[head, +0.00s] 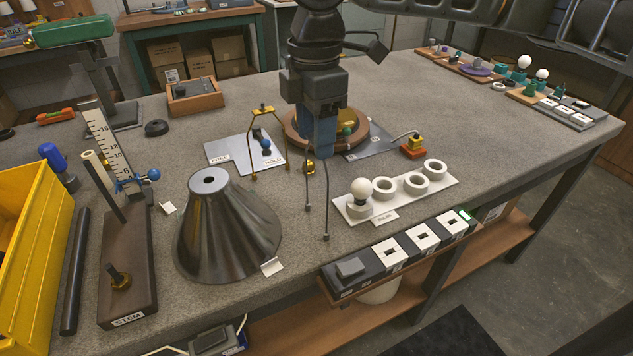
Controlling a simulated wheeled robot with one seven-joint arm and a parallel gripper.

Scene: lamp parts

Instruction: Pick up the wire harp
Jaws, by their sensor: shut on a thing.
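My gripper (319,137) points straight down over the middle of the bench, its blue fingers shut on the top of the wire harp (327,205). The harp is a thin dark wire with two legs hanging below the fingers, each ending in a small foot. A small brass piece (309,167) shows at its upper left. The fingers hide the harp's top. I cannot tell whether its feet touch the bench.
A metal lampshade (225,230) stands to the left. A white bulb tray (410,186) is close on the right. A brass arch (263,112) stands at a labelled plate (225,152). A round wooden piece (355,133) lies behind. A switch box (350,272) lines the front edge.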

